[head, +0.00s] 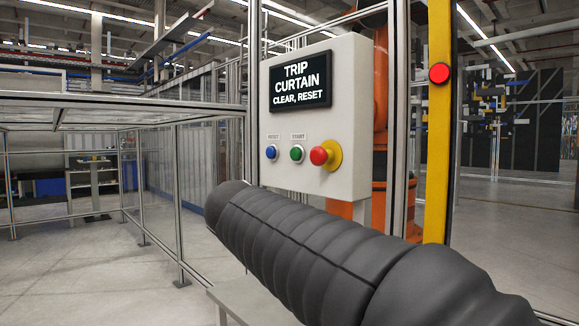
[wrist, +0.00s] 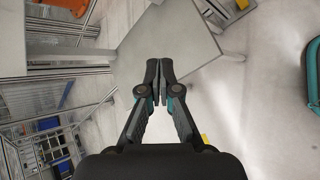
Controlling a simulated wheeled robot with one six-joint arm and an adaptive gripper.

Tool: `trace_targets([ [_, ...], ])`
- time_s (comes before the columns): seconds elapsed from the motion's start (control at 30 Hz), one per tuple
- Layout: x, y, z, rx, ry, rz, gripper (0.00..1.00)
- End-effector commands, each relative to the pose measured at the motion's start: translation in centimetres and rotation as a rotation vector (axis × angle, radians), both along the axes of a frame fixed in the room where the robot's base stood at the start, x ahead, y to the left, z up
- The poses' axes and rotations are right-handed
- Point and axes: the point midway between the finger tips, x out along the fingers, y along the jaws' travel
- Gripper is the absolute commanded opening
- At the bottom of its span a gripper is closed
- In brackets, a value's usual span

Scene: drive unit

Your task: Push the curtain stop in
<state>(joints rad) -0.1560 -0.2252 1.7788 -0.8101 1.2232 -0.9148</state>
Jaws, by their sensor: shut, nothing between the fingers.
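In the head view a white control box (head: 345,110) has a red mushroom button (head: 319,156) on a yellow collar at its lower right. A yellow post (head: 437,150) to the right of the box bears a round red disc (head: 439,73) near its top. The pictures do not settle which of these two is the curtain stop. My gripper (wrist: 158,75) shows only in the wrist view. Its dark fingers are shut together and empty, above a grey table surface. Neither the box nor the post can be made out in the wrist view.
The box has a display (head: 301,81) reading "TRIP CURTAIN CLEAR, RESET", a blue button (head: 271,152) and a green button (head: 297,153). My dark ribbed arm crosses in front, below the box. A grey table (wrist: 170,45) lies below my gripper. Framed fence panels (head: 160,175) stand at left.

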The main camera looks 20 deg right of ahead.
Motion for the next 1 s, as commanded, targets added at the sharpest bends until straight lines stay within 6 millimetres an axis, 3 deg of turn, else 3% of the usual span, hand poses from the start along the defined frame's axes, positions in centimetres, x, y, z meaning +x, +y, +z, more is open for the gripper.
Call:
trace_targets([
  [0.03, 2.3, -0.1, 2.0, -0.112, 0.044, 0.044, 0.00],
  [0.2, 8.2, -0.2, 9.1, -0.497, 0.216, 0.136, 0.00],
  [0.43, 12.9, 1.4, 16.1, -0.865, 0.428, 0.128, 0.00],
  [0.63, 14.0, 2.5, 18.6, -0.992, 0.521, 0.096, 0.00],
  [1.0, 14.1, 2.6, 18.9, -1.005, 0.534, 0.090, 0.00],
])
